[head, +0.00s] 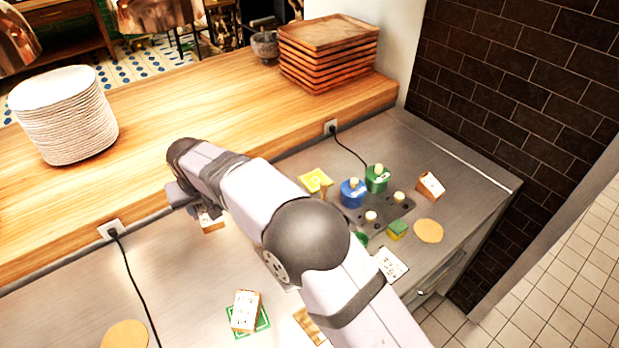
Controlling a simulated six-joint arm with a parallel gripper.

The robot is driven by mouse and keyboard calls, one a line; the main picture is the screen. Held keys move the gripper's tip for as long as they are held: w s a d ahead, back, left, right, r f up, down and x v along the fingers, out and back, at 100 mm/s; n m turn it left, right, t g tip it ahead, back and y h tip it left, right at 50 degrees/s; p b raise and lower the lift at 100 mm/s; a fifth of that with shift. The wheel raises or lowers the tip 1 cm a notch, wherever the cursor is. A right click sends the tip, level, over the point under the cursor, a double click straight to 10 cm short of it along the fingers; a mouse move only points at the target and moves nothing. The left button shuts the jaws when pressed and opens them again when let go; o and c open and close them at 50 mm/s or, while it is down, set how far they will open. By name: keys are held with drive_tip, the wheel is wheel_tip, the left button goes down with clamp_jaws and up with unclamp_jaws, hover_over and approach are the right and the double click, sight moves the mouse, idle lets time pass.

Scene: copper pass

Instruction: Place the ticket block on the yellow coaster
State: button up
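A yellow square (316,181), which looks like the yellow coaster, lies on the steel counter right of my arm; a small tan piece shows at its lower edge. Several white-faced blocks with wooden sides could be the ticket block; I cannot tell which. One block (210,219) is beside and partly behind my gripper (190,208). Another block (245,311) sits on a green square coaster (263,325) at the front. A third block (430,186) stands tilted at the right. My gripper is low over the counter at the left; my arm hides its fingertips, and contact with the block is unclear.
Round tan discs lie at right (428,231) and front left (125,335). A white card (390,265) is beside my arm. A black cable (135,290) crosses the left counter.

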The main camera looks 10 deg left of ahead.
drive_tip(key=w+d+m+p, duration=0.1)
drive_tip(key=w+d, duration=0.4)
drive_tip(key=w, duration=0.2)
drive_tip(key=w+d+p, duration=0.1)
drive_tip(key=w+d, duration=0.4)
drive_tip(key=w, duration=0.3)
drive_tip(key=m+p, duration=0.1)
hover_over(314, 179)
drive_tip(key=s, duration=0.4)
drive_tip(key=shift+h, duration=0.3)
drive_tip(key=f+b, duration=0.3)
drive_tip(key=f, duration=0.2)
drive_tip(key=shift+d+f+b, duration=0.2)
drive_tip(key=shift+f+b, duration=0.05)
drive_tip(key=shift+b, duration=0.1)
drive_tip(key=shift+f+p, duration=0.9)
drive_tip(key=shift+f, duration=1.45)
drive_tip(key=shift+f, duration=0.2)
drive_tip(key=o, duration=1.2)
